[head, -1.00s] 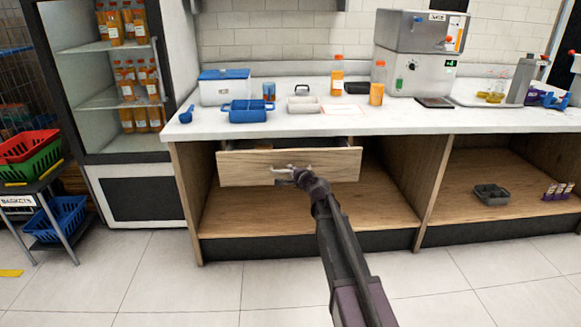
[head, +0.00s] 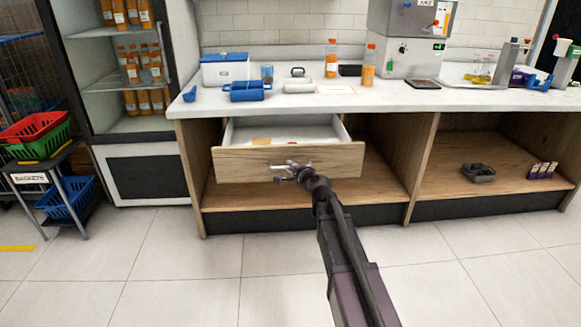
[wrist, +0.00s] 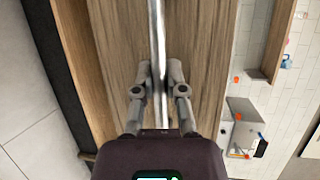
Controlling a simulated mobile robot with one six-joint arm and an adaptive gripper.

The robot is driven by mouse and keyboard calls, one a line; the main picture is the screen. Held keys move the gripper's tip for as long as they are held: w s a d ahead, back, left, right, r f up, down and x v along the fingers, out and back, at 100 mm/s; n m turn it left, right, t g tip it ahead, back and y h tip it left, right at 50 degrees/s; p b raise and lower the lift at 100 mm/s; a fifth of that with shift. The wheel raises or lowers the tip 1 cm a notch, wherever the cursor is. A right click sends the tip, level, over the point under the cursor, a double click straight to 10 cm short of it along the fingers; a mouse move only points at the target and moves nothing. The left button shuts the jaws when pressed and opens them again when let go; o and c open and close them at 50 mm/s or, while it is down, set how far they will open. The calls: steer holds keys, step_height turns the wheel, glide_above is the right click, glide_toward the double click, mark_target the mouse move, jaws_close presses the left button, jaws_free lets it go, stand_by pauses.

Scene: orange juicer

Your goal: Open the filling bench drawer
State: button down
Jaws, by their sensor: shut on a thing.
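The filling bench drawer (head: 240,165) has a wooden front and a white inside, and it stands well out from under the white counter (head: 420,98). A small tan item (head: 262,141) lies inside it; I cannot tell what it is. My gripper (head: 291,172) is at the middle of the drawer front. In the wrist view, the two fingers of my gripper (wrist: 158,78) are closed around the metal bar handle (wrist: 157,35), one on each side. The wooden drawer front (wrist: 112,45) lies right behind the handle.
On the counter are a blue-lidded box (head: 225,68), a blue tray (head: 246,91) and orange juice bottles (head: 331,60). A fridge (head: 125,75) and a basket rack (head: 55,175) stand at the left. The tiled floor (head: 180,270) in front is clear.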

steer(key=shift+s, duration=0.2)
steer(key=c, duration=0.7)
jaws_free()
steer(key=shift+s, duration=0.1)
